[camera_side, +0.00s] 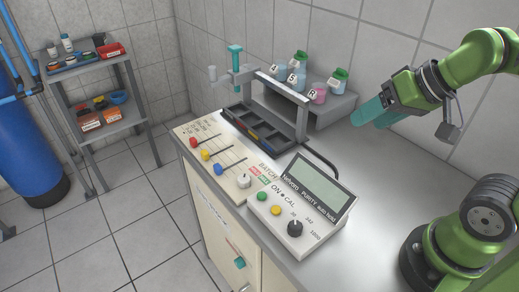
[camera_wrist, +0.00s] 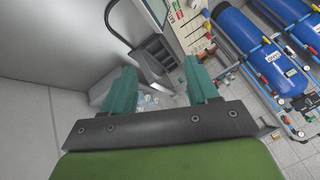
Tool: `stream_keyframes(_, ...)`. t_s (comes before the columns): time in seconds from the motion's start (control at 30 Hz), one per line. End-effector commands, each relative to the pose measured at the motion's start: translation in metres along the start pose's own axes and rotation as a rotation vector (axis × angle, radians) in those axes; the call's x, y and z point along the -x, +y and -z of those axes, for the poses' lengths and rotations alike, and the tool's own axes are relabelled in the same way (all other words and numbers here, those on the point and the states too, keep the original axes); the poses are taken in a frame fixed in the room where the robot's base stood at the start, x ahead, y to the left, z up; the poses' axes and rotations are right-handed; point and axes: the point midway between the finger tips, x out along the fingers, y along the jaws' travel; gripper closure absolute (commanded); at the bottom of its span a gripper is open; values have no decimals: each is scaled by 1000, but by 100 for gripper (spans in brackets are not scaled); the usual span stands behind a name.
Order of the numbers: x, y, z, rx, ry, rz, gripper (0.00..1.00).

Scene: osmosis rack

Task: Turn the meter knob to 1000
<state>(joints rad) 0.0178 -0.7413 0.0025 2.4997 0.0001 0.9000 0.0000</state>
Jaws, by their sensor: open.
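The meter (camera_side: 299,205) is a white box with a tilted grey-green screen, standing near the front edge of the bench. Its black knob (camera_side: 295,228) sits on the lower right of the panel, with printed marks around it and "1000" (camera_side: 314,236) to its right. Which mark the knob points at is too small to tell. My gripper (camera_side: 366,115), with teal fingers, hangs above the bench at the right, behind and well apart from the meter. In the wrist view my gripper (camera_wrist: 163,86) is open, with nothing between its fingers. The knob is not visible there.
A dark rack (camera_side: 262,130) and a shelf of bottles (camera_side: 318,93) stand behind. A black cable (camera_side: 325,164) runs behind the meter.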

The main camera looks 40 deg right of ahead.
Motion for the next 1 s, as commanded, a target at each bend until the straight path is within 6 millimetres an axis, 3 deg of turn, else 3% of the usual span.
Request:
stream_keyframes(0.17,-28,-8,1,123,-93,-131,41)
stream_keyframes(0.3,-57,-37,-9,539,-284,-185,41)
stream_keyframes(0.47,-78,-82,-33,1129,-523,-64,41)
stream_keyframes(0.6,-78,-118,-53,1601,-644,135,41)
stream_keyframes(0.7,-70,-135,-64,1862,-676,255,41)
stream_keyframes(0.8,-64,-142,-67,2029,-689,320,41)
stream_keyframes(1.0,-64,-138,-70,2134,-705,370,41)
